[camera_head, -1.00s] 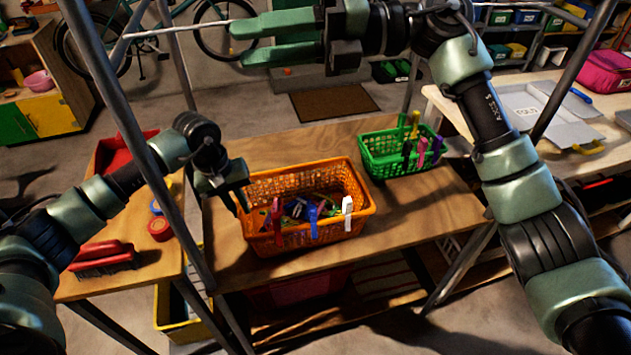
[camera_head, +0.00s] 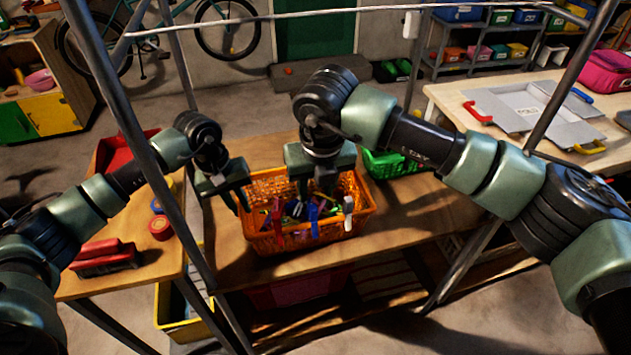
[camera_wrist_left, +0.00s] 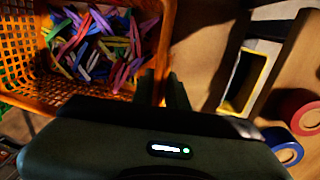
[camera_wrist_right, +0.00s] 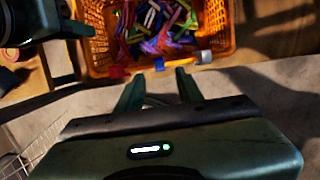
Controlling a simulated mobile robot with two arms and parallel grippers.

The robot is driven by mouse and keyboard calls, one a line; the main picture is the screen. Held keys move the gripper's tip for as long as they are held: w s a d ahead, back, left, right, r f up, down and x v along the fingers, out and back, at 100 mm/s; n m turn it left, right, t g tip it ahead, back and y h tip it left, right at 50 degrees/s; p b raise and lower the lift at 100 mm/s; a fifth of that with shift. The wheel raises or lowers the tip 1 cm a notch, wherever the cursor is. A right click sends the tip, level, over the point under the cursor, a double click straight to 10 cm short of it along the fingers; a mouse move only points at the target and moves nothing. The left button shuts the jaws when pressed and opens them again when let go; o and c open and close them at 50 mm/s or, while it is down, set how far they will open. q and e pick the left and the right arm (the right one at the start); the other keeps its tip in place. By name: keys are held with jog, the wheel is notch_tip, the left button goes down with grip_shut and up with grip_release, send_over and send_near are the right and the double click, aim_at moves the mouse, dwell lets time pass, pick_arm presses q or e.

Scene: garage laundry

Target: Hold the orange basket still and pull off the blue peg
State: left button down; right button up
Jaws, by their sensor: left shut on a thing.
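The orange basket (camera_head: 292,242) stands on the wooden table, filled with coloured pegs. Red (camera_head: 278,228), blue (camera_head: 313,219) and white (camera_head: 348,211) pegs are clipped on its front rim. My left gripper (camera_head: 237,200) is shut on the basket's left rim; the left wrist view shows the rim between its fingers (camera_wrist_left: 162,88). My right gripper (camera_head: 316,183) is open and empty, pointing down over the basket. In the right wrist view, its spread fingers (camera_wrist_right: 156,80) lie below the blue peg (camera_wrist_right: 159,65) in the picture, apart from it.
A green basket (camera_head: 392,164) stands behind, partly hidden by my right arm. A red brush (camera_head: 105,256) and round rolls (camera_head: 160,229) lie at left. Metal frame posts (camera_head: 142,140) and a bar (camera_head: 350,10) surround the workspace. Bare table lies right of the orange basket.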

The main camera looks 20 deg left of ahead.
aim_at(313, 207)
jog(key=shift+x, duration=4.55)
jog(key=shift+a, duration=0.15)
grip_shut()
jog(key=shift+r, duration=0.1)
jog(key=shift+w+a+v, duration=0.15)
jog(key=shift+w+v, duration=0.1)
jog(key=shift+v, duration=1.15)
jog(key=shift+w+a+v, duration=0.15)
jog(key=shift+w+v, duration=0.15)
jog(key=shift+v, duration=1.05)
jog(key=shift+w+a+v, duration=0.15)
jog(key=shift+w+v, duration=0.1)
jog(key=shift+v, duration=1.15)
jog(key=shift+r, duration=0.2)
